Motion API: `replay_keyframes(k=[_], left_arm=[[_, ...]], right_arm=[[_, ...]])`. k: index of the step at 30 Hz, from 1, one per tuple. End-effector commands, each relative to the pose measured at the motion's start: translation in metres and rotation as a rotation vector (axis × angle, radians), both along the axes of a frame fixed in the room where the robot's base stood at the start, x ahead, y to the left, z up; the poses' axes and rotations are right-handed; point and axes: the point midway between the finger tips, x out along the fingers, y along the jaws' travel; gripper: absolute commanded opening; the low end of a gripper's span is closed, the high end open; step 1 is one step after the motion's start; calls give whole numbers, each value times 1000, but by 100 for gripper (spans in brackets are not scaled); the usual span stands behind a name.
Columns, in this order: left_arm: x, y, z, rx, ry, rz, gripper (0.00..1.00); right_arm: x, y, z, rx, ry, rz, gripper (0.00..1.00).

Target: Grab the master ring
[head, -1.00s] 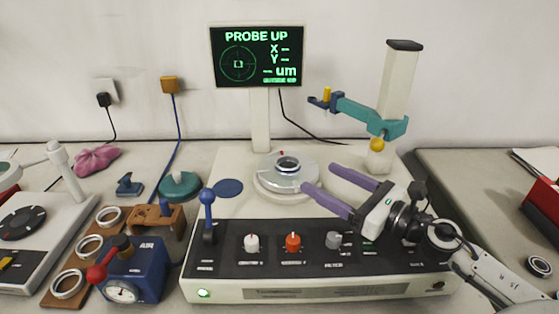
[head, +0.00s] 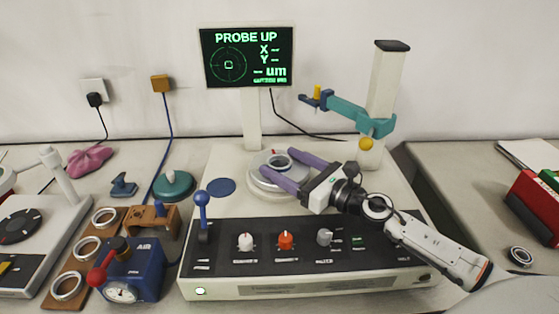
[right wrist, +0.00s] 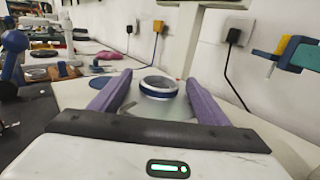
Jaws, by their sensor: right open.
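The master ring (head: 281,161), a metal ring with a dark blue band, sits on the round silver stage of the gauge. It also shows in the right wrist view (right wrist: 158,90). My right gripper (head: 278,162) is open, its two purple fingers reaching over the stage from the right. In the right wrist view the ring appears between the fingers (right wrist: 159,80), with a gap on each side. I cannot tell whether the fingertips are level with it. My left gripper is not in view.
A teal probe arm (head: 345,113) on a white column stands behind right of the stage. A blue lever (head: 202,212) and knobs line the front panel. Several rings (head: 87,247) lie on a wooden board at left. The monitor (head: 247,57) reads PROBE UP.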

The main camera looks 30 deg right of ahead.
Motion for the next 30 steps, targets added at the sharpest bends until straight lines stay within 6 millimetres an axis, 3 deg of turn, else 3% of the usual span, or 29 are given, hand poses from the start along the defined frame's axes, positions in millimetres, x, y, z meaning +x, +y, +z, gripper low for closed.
replay_keyframes(k=[7,16,25,30], left_arm=[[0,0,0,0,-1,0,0],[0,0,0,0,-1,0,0],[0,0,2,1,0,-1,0],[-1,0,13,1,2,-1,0]], right_arm=[[2,1,0,0,0,0,69],[1,0,0,0,-1,0,23],[1,0,4,-1,-1,1,23],[1,0,22,-5,-2,3,23]])
